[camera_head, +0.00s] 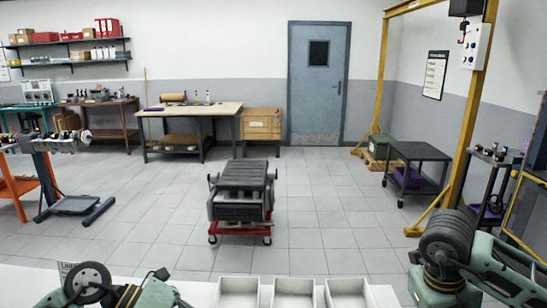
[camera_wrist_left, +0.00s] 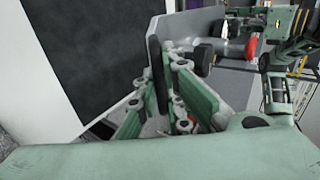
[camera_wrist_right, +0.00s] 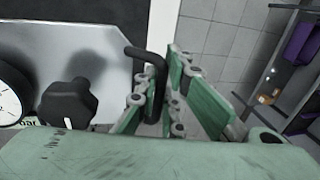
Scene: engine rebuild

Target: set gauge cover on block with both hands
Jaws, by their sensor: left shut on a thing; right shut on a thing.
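The gauge cover appears as a silver plate (camera_wrist_right: 110,80) in the right wrist view, with a black knob (camera_wrist_right: 68,103) and a white dial (camera_wrist_right: 10,95) at the left. My right gripper (camera_wrist_right: 162,82) is shut on a bent black handle at the plate's right edge. My left gripper (camera_wrist_left: 165,75) is shut around an upright black bar (camera_wrist_left: 154,75), apparently the other handle; a grey plate (camera_wrist_left: 195,28) shows behind it. The cover itself is not clear in the head view. A dark engine block (camera_head: 241,190) on a red wheeled base stands mid-floor, apart from both grippers.
White open bins (camera_head: 293,292) line the near edge. A workbench (camera_head: 190,111) and a blue door (camera_head: 317,85) are at the back. A yellow gantry (camera_head: 470,110) and a dark cart (camera_head: 418,155) stand right, an engine stand (camera_head: 70,205) left. Floor around the block is clear.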

